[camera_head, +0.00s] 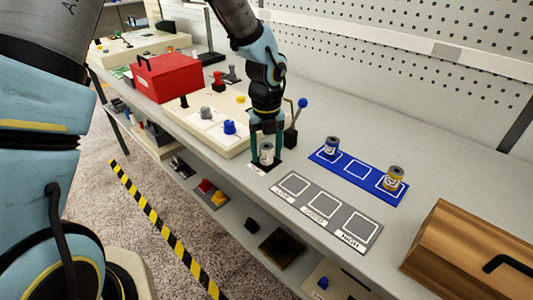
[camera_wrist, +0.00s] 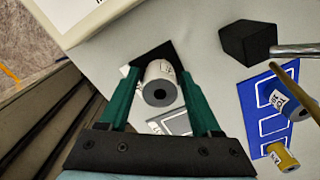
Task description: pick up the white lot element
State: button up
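The white lot element (camera_head: 266,153) is a small white spool standing on a black square pad (camera_head: 272,165) on the bench. It also shows in the wrist view (camera_wrist: 160,84), with a dark centre hole and a printed label. My gripper (camera_head: 266,146) points down over it in the head view. Its two green fingers (camera_wrist: 157,104) are spread on either side of the spool, with gaps visible in the wrist view. The gripper is open and holds nothing.
A blue tray (camera_head: 357,170) holds a blue-labelled spool (camera_head: 331,146) and a yellow spool (camera_head: 394,178). A grey tray (camera_head: 326,209) has empty marked squares. A dark block with a blue-knobbed lever (camera_head: 291,135) stands close behind the gripper. A wooden box (camera_head: 470,250) is at right.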

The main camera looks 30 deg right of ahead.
grip_shut()
dwell(0.4)
